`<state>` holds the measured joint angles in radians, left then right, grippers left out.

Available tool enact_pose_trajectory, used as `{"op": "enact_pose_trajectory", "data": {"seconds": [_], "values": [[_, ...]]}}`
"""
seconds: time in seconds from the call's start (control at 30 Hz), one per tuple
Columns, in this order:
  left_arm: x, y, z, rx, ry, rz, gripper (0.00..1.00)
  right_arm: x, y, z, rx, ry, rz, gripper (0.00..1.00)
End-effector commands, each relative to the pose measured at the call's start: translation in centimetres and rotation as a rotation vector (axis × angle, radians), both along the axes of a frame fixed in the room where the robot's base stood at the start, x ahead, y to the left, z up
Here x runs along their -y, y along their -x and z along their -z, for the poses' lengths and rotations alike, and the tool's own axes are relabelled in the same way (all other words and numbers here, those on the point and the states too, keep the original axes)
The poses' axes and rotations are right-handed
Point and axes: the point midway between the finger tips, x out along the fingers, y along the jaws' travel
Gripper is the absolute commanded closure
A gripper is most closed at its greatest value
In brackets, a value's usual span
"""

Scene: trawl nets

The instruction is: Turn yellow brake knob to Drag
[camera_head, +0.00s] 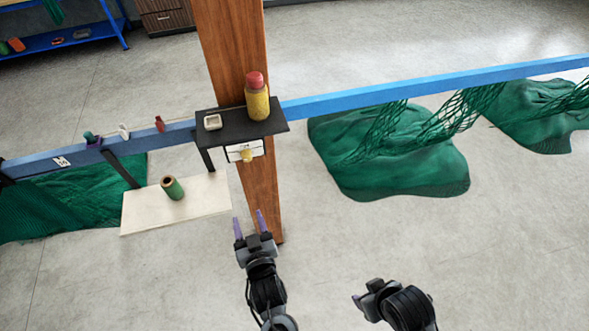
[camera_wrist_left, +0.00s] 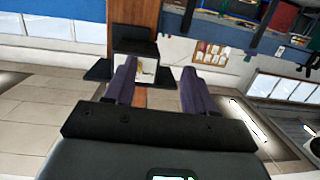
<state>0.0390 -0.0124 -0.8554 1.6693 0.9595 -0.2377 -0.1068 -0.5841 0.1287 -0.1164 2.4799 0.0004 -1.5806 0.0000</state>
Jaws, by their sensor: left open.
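The yellow brake knob (camera_head: 247,156) sits on a small white plate (camera_head: 232,153) fixed to the wooden post, just under a dark shelf (camera_head: 222,128). My left gripper (camera_head: 249,216) is open and empty, below the knob in the head view, its purple fingers pointing towards the post and apart from the knob. In the left wrist view the white plate (camera_wrist_left: 146,64) shows between the open fingers (camera_wrist_left: 158,70); the knob's setting is too small to read. My right gripper (camera_head: 358,300) is low at the right, away from the post; its fingers are not clear.
A blue rail (camera_head: 420,85) crosses behind, with green nets (camera_head: 390,150) below. A green spool (camera_head: 172,188) stands on a pale board (camera_head: 205,205).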

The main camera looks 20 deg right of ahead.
Motion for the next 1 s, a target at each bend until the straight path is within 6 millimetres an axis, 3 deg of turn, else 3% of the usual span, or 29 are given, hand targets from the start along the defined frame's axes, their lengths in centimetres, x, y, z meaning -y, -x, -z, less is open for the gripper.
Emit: {"op": "enact_pose_trajectory", "data": {"seconds": [0.13,0.37,1.0], "values": [[2.5,-2.0,-2.7,0.077,-0.006,0.045,0.45,-0.1,0.0,1.1,0.001,-0.002,0.000,0.44],[3.1,-4.1,-5.8,0.142,-0.001,0.053,0.45,-0.8,-0.3,1.2,0.007,-0.020,0.002,0.44],[2.7,-12.9,-6.1,0.144,-0.002,0.053,0.45,-0.1,-0.1,-0.3,0.004,-0.002,-0.004,0.44]]}}
